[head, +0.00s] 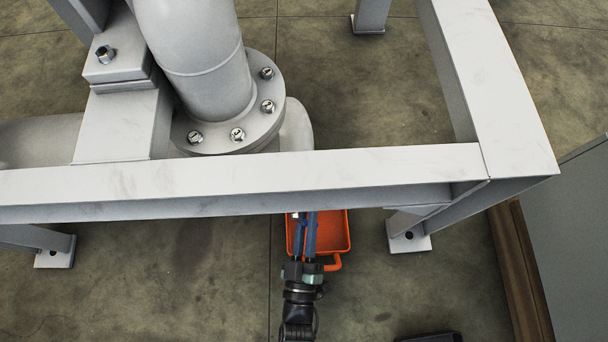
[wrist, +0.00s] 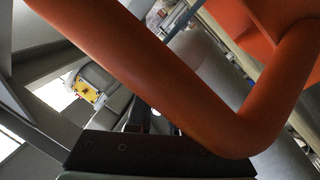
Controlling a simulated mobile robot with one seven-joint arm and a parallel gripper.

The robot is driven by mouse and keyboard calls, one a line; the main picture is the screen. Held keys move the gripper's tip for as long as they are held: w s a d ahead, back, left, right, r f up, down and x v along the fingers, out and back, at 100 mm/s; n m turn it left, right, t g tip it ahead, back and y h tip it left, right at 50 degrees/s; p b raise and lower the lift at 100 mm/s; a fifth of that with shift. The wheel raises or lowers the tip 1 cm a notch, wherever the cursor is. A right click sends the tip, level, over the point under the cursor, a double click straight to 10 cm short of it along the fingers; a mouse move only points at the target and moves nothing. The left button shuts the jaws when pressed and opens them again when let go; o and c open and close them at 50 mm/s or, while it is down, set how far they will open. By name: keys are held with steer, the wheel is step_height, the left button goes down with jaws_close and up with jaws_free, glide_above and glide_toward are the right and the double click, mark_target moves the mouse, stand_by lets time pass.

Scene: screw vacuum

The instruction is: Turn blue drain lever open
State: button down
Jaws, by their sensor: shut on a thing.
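My gripper (head: 304,258) is low in the head view, reaching under the front beam beside an orange tray. Narrow blue strips, apparently the blue drain lever (head: 311,232), run from its jaws up to the beam, which hides their far end. The jaws are shut on it, though the contact itself is not clearly visible. In the wrist view my dark gripper body shows at the bottom, and a thick orange bar crosses in front of the finger ends and hides them. How far the lever is turned cannot be told.
The orange tray (head: 334,226) lies under the beam, its handle (head: 332,264) close by my gripper; the orange bar (wrist: 150,65) fills much of the wrist view. The light grey frame beam (head: 250,176) crosses above. A flanged pipe (head: 205,65) stands behind. Open floor lies left.

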stand_by(0.5)
steer(key=c, duration=0.8)
jaws_free()
steer(key=shift+c, duration=0.2)
steer(key=shift+s, duration=0.1)
